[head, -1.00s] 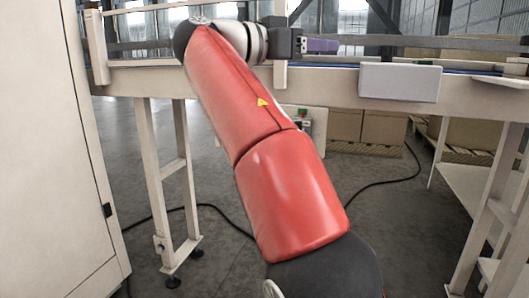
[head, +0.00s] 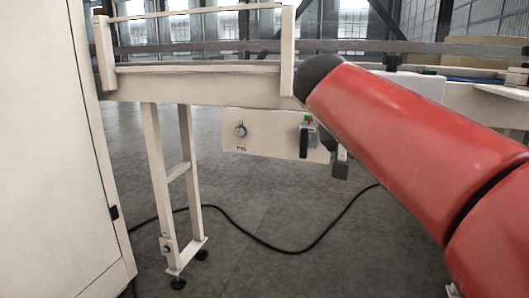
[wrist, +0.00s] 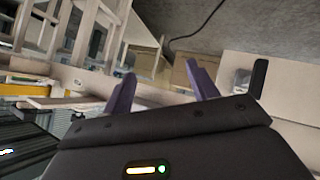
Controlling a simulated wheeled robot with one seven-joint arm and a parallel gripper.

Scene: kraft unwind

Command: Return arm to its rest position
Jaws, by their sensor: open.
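My gripper (wrist: 158,85) shows in the wrist view. Its two purple fingers stand apart with nothing between them, so it is open and empty. In the head view my red arm reaches in from the right edge toward the middle. Its dark joint is in front of the conveyor frame, and the gripper itself is hidden there.
A cream conveyor frame (head: 200,88) with rails crosses the back. A white box (head: 420,84) shows partly behind my arm. A panel with a gauge (head: 240,130) hangs below the frame. A cream cabinet (head: 50,150) stands at left. A black cable (head: 270,246) lies on the open floor.

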